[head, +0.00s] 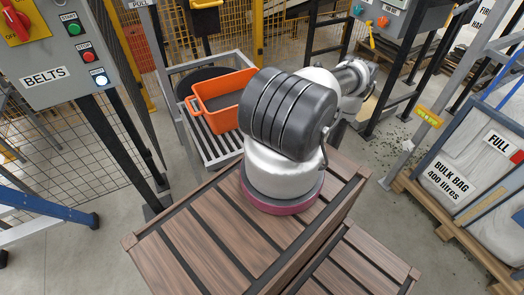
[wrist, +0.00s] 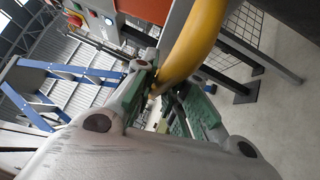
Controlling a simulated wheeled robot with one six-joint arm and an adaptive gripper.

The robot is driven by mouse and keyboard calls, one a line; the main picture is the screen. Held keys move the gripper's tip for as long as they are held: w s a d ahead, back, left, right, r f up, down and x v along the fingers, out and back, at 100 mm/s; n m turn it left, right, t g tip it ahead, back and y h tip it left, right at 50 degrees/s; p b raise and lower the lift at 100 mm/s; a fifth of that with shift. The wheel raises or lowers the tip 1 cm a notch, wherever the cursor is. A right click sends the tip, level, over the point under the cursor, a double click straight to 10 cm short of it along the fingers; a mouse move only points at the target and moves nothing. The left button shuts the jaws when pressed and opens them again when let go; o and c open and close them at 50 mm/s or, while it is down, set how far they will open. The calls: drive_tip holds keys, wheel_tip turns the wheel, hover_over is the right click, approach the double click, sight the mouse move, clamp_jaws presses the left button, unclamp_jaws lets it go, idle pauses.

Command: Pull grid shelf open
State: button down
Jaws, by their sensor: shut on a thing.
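The grid shelf (head: 213,148) is a pale slatted rack in a grey frame, left of my arm in the head view. An orange crate (head: 212,118) stands on it. My arm covers part of the shelf's right side. In the wrist view, my gripper (wrist: 157,92) has green-padded fingers closed around the lower end of a yellow curved bar (wrist: 197,40). The frames do not clearly show how this bar joins the shelf. My gripper is hidden behind my arm in the head view.
A control box marked BELTS (head: 50,60) stands on posts at the left. A blue-framed stand (head: 50,228) is at the lower left. A bulk bag bin (head: 465,165) on a pallet stands at the right. Bare floor shows left and right of my base.

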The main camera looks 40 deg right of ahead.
drive_tip(key=shift+s, duration=0.3)
drive_tip(key=c, duration=1.5)
unclamp_jaws()
drive_tip(key=shift+o, duration=0.2)
drive_tip(key=v, duration=1.2)
